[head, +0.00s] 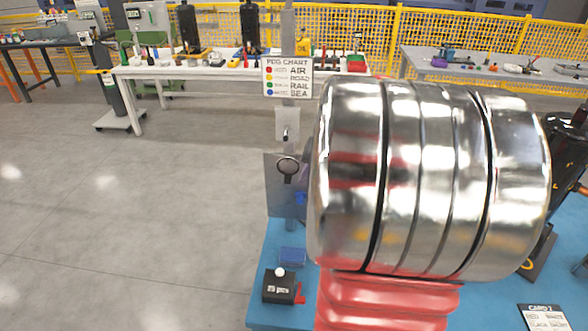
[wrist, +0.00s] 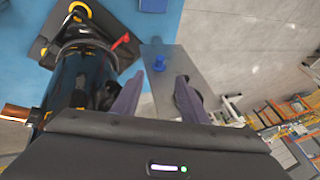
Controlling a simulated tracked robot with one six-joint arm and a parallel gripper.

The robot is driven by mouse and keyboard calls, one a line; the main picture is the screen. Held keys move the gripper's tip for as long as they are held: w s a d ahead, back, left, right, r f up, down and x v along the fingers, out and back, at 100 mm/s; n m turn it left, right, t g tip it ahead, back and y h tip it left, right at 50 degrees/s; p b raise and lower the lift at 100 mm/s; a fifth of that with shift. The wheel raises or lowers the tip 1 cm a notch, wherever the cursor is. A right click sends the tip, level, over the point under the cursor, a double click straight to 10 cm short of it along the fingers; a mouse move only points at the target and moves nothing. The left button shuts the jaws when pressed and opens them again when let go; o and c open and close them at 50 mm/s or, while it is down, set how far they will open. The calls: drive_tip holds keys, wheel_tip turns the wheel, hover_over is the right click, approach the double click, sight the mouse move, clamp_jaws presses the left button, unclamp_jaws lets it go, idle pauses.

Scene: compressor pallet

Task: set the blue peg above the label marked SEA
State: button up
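The peg chart (head: 287,77) is a white sign on a grey post in the head view. It lists AIR, ROAD, RAIL and SEA beside red, yellow, green and blue dots. A blue peg (head: 300,198) shows small at the right edge of a grey panel (head: 276,205) lower on the post, partly beside the shiny cylinder. The wrist view also shows a blue peg (wrist: 158,63) on a grey plate (wrist: 190,68). My gripper (wrist: 156,88) is open and empty, its fingers apart below the peg in that picture. No separate SEA label is readable.
A large shiny ribbed cylinder (head: 430,180) on a red base (head: 385,305) blocks much of the head view. A black box with a red lever (head: 280,288) stands on the blue pallet (head: 258,318). A black cylinder (wrist: 72,85) stands close left of my fingers.

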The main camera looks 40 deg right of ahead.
sight(301, 198)
idle(0.3)
drive_tip(key=x, duration=1.3)
drive_tip(key=shift+w+f, duration=0.2)
drive_tip(key=shift+f, duration=0.15)
drive_tip(key=shift+c, duration=0.2)
drive_tip(key=shift+a, duration=0.1)
clamp_jaws()
idle(0.5)
